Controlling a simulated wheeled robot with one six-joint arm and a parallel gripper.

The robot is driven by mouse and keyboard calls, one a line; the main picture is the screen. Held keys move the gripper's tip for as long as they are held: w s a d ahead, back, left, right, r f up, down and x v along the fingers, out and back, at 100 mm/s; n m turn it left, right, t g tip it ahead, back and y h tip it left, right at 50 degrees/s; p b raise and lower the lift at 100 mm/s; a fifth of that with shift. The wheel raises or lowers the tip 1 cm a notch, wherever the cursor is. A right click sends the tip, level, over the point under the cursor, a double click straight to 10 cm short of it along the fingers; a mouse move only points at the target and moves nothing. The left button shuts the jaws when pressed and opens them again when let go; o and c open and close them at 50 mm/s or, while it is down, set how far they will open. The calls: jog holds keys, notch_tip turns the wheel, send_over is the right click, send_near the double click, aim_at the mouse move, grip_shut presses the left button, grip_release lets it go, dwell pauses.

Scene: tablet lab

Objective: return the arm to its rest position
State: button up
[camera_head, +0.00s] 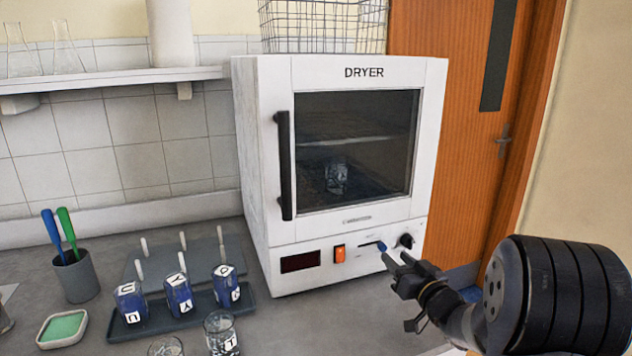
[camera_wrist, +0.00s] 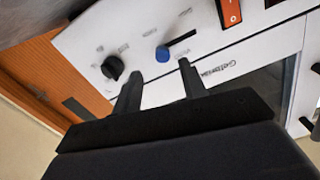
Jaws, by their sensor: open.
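My gripper (camera_head: 397,264) is open in front of the lower right of the white dryer (camera_head: 438,130). In the wrist view my gripper (camera_wrist: 160,82) has its two fingers apart, pointing at the dryer's control panel (camera_wrist: 145,35). A blue slider knob (camera_wrist: 163,53) shows between and just beyond the fingertips; it also shows in the head view (camera_head: 382,246). I see nothing held. Whether a fingertip touches the panel I cannot tell. The dryer door is shut, and a glass beaker (camera_head: 336,178) shows dimly inside.
A black dial (camera_head: 405,241) and an orange switch (camera_head: 339,253) flank the slider. Blue labelled holders stand on a dark tray (camera_head: 150,328) at the left. Glass beakers (camera_head: 220,335) stand at the front. A wooden door (camera_head: 440,35) is behind the dryer.

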aim_at(384, 248)
jog(key=x, duration=0.4)
jog(key=shift+w+a, duration=0.4)
jog(key=shift+w, duration=0.15)
jog(key=shift+s+a, duration=0.1)
jog(key=shift+a, duration=0.05)
